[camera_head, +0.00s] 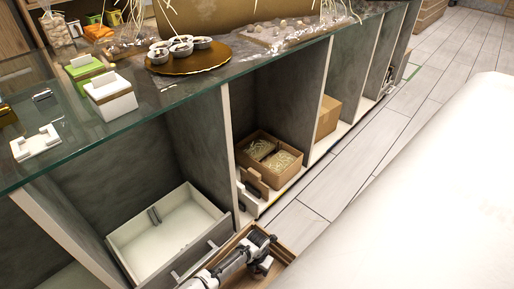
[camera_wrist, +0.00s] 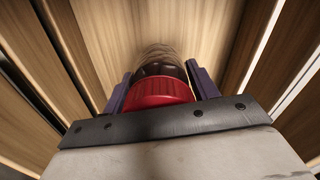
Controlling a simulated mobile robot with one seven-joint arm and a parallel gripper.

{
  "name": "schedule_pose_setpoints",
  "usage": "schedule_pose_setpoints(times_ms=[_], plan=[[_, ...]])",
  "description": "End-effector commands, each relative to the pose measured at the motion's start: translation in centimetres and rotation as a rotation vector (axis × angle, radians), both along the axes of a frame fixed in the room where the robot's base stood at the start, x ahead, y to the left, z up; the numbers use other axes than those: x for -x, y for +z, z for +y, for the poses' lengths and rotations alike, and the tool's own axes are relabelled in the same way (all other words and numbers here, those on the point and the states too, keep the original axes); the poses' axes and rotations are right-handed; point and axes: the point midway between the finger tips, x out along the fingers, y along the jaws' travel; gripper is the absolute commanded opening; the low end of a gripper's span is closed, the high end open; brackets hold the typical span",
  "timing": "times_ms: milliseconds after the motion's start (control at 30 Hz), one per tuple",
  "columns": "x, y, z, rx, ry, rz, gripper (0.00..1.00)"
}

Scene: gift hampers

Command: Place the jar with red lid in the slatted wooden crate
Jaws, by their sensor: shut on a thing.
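The jar with red lid (camera_wrist: 158,93) is between the two dark fingers of my gripper (camera_wrist: 161,72) in the wrist view. Its red lid faces the camera, and its dark body points away toward a wooden floor. My gripper is shut on it. Wooden slats of the crate (camera_wrist: 87,40) rise on both sides, so my gripper points down into the crate. In the head view the crate (camera_head: 287,248) is at the bottom, with my gripper (camera_head: 262,266) over it. The jar is hidden there, and I cannot tell whether it touches the crate floor.
A glass-topped counter (camera_head: 225,85) with open compartments stands behind the crate. An open white drawer (camera_head: 165,240) is left of the crate. A cardboard box with shredded filler (camera_head: 275,183) sits in a compartment. Plank floor (camera_head: 400,130) is clear at the right, beside a large white surface (camera_head: 430,200).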

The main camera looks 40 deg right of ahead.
Motion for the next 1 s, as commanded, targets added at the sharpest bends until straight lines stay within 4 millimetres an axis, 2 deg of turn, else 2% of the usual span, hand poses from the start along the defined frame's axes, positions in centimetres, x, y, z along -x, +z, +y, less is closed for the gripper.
schedule_pose_setpoints(times_ms=[33, 100, 533, 567, 700, 1000], plan=[[0.0, -0.9, 0.0, -0.001, 0.000, 0.000, 0.25], [0.0, -1.5, 0.0, 0.000, 0.000, -0.001, 0.25], [-0.1, -2.0, 0.0, 0.001, 0.000, -0.001, 0.25], [0.0, -1.9, 0.0, 0.000, 0.000, -0.001, 0.61], [0.0, -1.9, 0.0, 0.000, 0.000, -0.001, 0.80], [0.0, -1.7, 0.0, 0.000, 0.000, -0.001, 0.81]])
